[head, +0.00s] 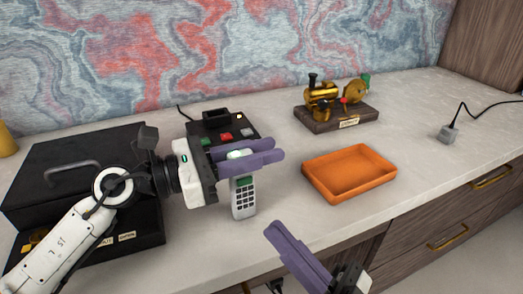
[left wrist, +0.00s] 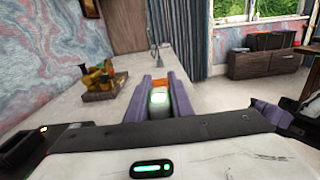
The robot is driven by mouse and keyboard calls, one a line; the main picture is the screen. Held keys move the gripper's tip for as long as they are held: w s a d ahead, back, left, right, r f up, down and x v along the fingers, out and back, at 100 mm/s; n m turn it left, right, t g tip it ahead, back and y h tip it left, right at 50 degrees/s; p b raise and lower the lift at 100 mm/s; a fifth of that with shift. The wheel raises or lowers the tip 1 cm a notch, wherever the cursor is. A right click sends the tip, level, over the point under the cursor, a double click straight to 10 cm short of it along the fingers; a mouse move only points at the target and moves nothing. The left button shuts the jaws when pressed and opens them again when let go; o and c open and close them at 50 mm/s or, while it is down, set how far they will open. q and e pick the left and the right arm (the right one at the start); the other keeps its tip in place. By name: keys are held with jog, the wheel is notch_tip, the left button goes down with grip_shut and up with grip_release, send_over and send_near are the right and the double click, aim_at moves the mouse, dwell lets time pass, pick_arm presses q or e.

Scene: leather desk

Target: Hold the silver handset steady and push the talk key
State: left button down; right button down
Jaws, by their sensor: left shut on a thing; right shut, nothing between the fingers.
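A silver handset (head: 244,202) with a keypad and a green screen stands upright above the desk in the head view. My left gripper (head: 262,153) is shut on its upper part, with the purple fingers on either side of it. The handset's top also shows between the fingers in the left wrist view (left wrist: 159,99). The keypad faces the head camera, but the talk key is too small to make out. My right gripper (head: 275,232) is shut and empty, low in the head view, to the right of and below the handset. It is apart from the handset.
A black base (head: 243,127) with coloured buttons stands behind the handset. An orange tray (head: 335,194) lies to the right. A golden engine model (head: 322,98) on a dark plinth stands at the back. A black box (head: 40,178) is at the left. The desk's right side is mostly clear.

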aim_at(242, 187)
jog(key=shift+n+g+y, duration=0.3)
jog(key=shift+n, duration=0.2)
jog(key=shift+w+a, duration=0.5)
jog(key=shift+w, duration=0.85)
jog(key=shift+w+a, duration=0.55)
jog(key=shift+w, duration=0.75)
jog(key=shift+w+a, duration=0.5)
jog(key=shift+w, duration=0.85)
jog(key=shift+w, duration=0.1)
jog(key=shift+w+a, duration=0.1)
jog(key=shift+w, duration=0.15)
